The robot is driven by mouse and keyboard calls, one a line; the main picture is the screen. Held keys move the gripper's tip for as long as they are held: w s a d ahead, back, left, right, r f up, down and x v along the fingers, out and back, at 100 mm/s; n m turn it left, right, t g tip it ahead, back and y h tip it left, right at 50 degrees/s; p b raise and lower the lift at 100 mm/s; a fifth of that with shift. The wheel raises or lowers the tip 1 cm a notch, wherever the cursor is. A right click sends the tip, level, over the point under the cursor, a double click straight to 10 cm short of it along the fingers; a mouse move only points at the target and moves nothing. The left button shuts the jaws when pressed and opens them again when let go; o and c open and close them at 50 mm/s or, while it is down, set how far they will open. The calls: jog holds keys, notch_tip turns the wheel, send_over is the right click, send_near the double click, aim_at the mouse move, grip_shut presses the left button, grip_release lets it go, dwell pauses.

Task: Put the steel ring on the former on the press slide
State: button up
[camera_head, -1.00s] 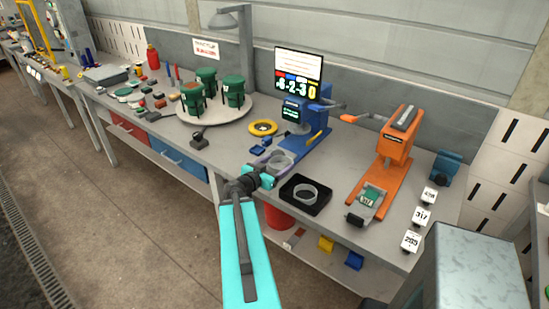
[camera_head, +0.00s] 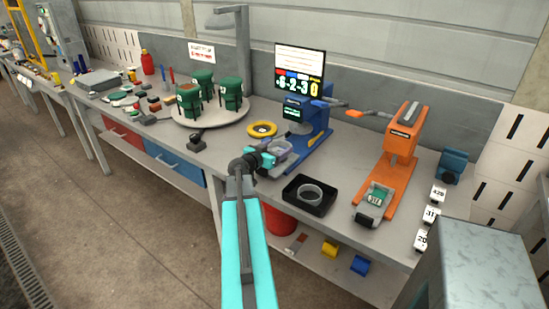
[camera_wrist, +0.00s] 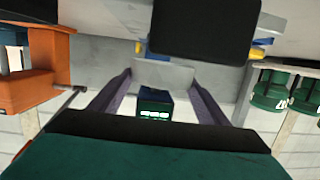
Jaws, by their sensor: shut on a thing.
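My gripper (camera_head: 266,158) is shut on a grey, loop-shaped piece, which I take to be the steel ring (camera_head: 278,147). It holds it in front of the blue press (camera_head: 308,130). In the wrist view the long purple-grey fingers (camera_wrist: 163,80) have a plain grey piece between their tips. The former cannot be made out; the held piece and gripper hide part of the blue press's front. The orange press (camera_head: 402,140) has a slide at its front carrying a grey block with a green top (camera_head: 376,197).
A black tray (camera_head: 293,204) with another pale ring (camera_head: 310,194) lies right of my gripper. A yellow ring (camera_head: 262,129) lies behind it. Green drums stand on a round plate (camera_head: 205,118) at the left. White number cards (camera_head: 432,215) stand at the bench's right.

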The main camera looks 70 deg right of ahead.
jog(key=shift+w+d, duration=0.25)
jog(key=shift+d, duration=0.25)
jog(key=shift+f, duration=0.1)
notch_tip(320, 180, down, 3)
jog(key=b, duration=0.6)
jog(key=shift+f, duration=0.2)
dwell(0.3)
jog(key=o, duration=1.2)
jog(key=shift+f, duration=0.1)
jog(key=shift+c, duration=0.2)
